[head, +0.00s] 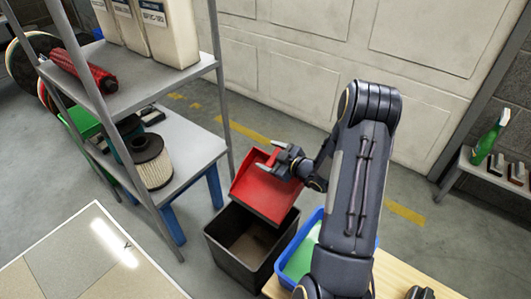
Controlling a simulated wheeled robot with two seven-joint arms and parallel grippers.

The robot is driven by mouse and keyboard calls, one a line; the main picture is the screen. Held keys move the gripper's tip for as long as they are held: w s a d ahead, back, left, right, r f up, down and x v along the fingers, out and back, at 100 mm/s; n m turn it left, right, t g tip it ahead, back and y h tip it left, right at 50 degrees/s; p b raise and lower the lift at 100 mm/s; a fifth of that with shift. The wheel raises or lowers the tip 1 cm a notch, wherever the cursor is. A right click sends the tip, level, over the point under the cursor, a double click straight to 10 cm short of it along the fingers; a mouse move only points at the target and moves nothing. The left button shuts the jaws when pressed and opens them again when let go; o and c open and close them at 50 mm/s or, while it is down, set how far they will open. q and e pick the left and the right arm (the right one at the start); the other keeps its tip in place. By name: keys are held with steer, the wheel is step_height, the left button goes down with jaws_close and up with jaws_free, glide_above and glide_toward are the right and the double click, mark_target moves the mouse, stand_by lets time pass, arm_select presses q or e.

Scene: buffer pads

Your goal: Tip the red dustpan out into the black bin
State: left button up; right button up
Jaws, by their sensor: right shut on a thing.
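The red dustpan (263,194) is tilted steeply above the black bin (225,242), with its lower part over the bin's far right rim. My right gripper (277,163) is shut on the dustpan at its upper end. The bin stands on the floor, and its visible inside is dark brown; I cannot tell whether anything lies at the bottom. No loose debris is clear on the dustpan. My left gripper is not in view.
A blue tub (286,262) with green inside sits right of the bin on a wooden surface (405,275). A grey shelf unit (190,140) stands close at left. A pale panelled table top (70,262) is at lower left. A green spray bottle (490,138) stands on a bench at right.

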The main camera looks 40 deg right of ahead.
steer(key=d, duration=0.1)
steer(key=d+f+m+p, duration=0.1)
steer(key=w+d+m+y+p, duration=0.1)
steer(key=shift+d+f, duration=0.3)
steer(key=shift+f, duration=0.05)
steer(key=shift+w+d+f+m+g+y+p, duration=0.3)
steer(key=shift+d+f+m+p, duration=0.15)
steer(key=shift+d+m, duration=0.25)
